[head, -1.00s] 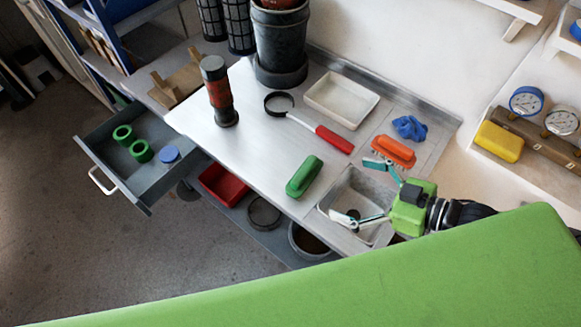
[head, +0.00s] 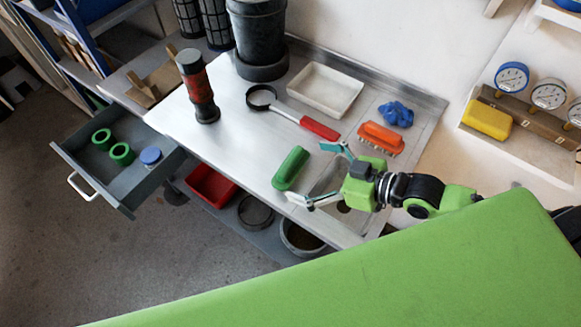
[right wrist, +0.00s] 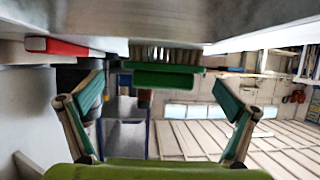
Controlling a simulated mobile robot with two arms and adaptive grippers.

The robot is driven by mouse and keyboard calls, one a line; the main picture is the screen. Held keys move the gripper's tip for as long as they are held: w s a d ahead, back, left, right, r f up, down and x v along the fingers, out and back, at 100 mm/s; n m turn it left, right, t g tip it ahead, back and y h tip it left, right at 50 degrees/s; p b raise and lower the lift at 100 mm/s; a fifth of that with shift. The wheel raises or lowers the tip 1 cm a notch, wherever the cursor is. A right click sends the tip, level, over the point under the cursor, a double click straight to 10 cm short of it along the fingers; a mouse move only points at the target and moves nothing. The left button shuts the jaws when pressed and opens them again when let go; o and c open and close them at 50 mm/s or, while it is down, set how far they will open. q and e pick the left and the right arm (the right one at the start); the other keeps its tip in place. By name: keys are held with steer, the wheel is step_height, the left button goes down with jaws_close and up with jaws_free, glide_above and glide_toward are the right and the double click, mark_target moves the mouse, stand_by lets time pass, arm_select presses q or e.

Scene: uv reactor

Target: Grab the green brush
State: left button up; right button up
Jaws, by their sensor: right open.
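The green brush (head: 291,168) lies on the metal bench top, close to its front edge. My right gripper (head: 310,173) is open just to the right of the brush, over the sink, with its fingers spread and pointing at the brush. In the right wrist view, which looks upside down, the green brush (right wrist: 165,78) shows ahead between the two spread fingers of the right gripper (right wrist: 163,95), its bristles against the bench top. Nothing is held. My left gripper is not in view.
An orange brush (head: 380,138) and a blue crumpled thing (head: 396,114) lie behind the gripper. An open drawer (head: 125,185) juts out at left. Bench left of the brush is clear.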

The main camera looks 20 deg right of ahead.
mark_target(298, 170)
steer(key=shift+s+f+x, duration=0.15)
steer(key=shift+x, duration=1.15)
steer(key=shift+s+f+x, duration=0.15)
steer(key=shift+x, duration=1.15)
steer(key=shift+a+r, duration=0.1)
steer(key=c, duration=1.2)
